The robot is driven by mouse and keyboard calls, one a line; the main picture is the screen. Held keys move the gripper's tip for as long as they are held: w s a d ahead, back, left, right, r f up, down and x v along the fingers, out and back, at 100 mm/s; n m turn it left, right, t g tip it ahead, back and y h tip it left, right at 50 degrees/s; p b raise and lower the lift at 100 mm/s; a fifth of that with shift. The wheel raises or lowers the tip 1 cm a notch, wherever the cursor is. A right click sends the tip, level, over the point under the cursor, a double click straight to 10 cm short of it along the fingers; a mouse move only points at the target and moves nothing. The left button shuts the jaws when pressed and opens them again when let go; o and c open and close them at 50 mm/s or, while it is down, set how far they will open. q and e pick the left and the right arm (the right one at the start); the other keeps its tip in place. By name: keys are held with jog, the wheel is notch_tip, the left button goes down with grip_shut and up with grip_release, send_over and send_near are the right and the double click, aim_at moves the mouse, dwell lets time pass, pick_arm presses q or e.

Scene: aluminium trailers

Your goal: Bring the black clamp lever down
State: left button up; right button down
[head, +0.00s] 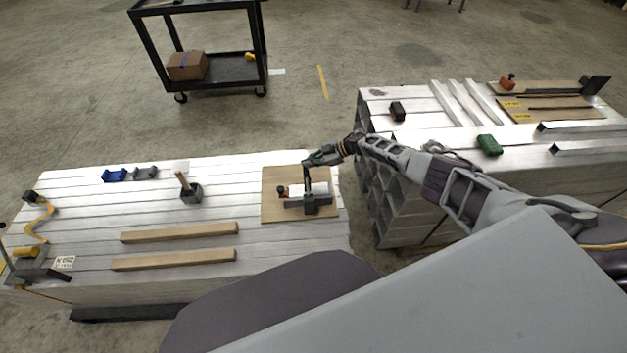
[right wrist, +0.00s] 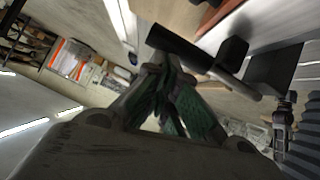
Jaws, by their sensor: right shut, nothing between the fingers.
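The black clamp lever (head: 307,180) stands roughly upright on a dark toggle clamp (head: 312,203), which sits on a wooden board (head: 271,210) on the near bench. My right gripper (head: 308,162) is at the top end of the lever, coming in from the right. In the right wrist view, its green-padded fingers (right wrist: 162,62) are shut with nothing between them. The black lever grip (right wrist: 178,44) lies just beyond the fingertips, close to or touching them; I cannot tell which. A metal rod (right wrist: 235,84) runs from the grip. My left gripper is not in view.
A white piece and a small red part (head: 283,191) lie by the clamp. A grey block with a wooden handle (head: 190,191) and two wooden bars (head: 180,233) are to the left. A second bench (head: 410,135) stands right, across a gap. A black cart (head: 225,70) stands behind.

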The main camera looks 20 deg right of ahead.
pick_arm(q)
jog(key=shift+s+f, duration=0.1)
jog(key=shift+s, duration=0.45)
pick_arm(e)
jog(key=v, duration=1.2)
dwell(0.4)
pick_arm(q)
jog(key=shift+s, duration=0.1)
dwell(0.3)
